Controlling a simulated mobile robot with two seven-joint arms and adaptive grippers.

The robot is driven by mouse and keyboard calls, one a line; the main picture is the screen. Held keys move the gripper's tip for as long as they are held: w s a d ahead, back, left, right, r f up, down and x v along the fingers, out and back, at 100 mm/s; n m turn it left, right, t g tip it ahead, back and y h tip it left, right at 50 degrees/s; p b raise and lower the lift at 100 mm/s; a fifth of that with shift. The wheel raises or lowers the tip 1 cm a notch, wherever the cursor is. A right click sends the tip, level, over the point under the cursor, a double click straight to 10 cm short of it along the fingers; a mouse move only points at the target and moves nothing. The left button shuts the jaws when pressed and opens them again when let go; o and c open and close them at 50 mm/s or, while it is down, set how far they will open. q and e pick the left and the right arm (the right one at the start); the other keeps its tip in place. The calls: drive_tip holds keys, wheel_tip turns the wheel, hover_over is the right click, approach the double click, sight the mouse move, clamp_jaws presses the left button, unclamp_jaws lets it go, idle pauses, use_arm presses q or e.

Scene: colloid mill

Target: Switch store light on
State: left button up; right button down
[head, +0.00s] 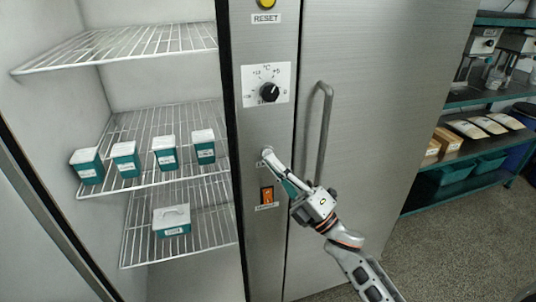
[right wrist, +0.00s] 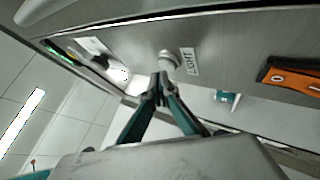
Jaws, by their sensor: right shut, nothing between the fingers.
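The light switch (right wrist: 168,61) is a small round pale knob on the steel panel, with a LIGHT label (right wrist: 188,61) beside it in the right wrist view. In the head view it lies behind the fingertips and is mostly hidden. My right gripper (head: 268,157) is shut and empty, its fingertips at the switch. In the right wrist view the closed fingertips (right wrist: 159,80) lie just below the knob; I cannot tell whether they touch it. My left gripper is not in view.
An orange rocker switch (head: 267,195) sits below on the same panel. A temperature dial (head: 269,92) and a yellow RESET button (head: 267,3) are above. A vertical door handle (head: 325,135) stands to the right. The open cabinet at left holds wire shelves (head: 150,122) with several teal boxes.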

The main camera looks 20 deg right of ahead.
drive_tip(key=s, duration=0.5)
drive_tip(key=shift+s+d+p, duration=0.1)
drive_tip(key=shift+s+p, duration=0.2)
drive_tip(key=shift+p, duration=0.1)
drive_tip(key=s+d+f+m+g+h, duration=0.1)
drive_tip(key=s+d+f+m+h, duration=0.15)
drive_tip(key=f+m+h, duration=0.5)
drive_tip(key=s+d+f+m+g+h, duration=0.1)
drive_tip(key=s+f+m+g+h, duration=0.15)
drive_tip(key=f+m, duration=0.85)
drive_tip(key=s+f+m+g, duration=0.2)
drive_tip(key=s+f, duration=0.5)
drive_tip(key=f, duration=0.2)
drive_tip(key=s+f+m+g+h, duration=0.1)
drive_tip(key=s+f+g, duration=0.2)
drive_tip(key=s+f, duration=0.3)
wheel_tip(320, 180, down, 3)
drive_tip(key=shift+s+a+f+m+h, duration=0.15)
drive_tip(key=shift+s+a+m+h, duration=0.1)
drive_tip(key=shift+s+m+h, duration=0.1)
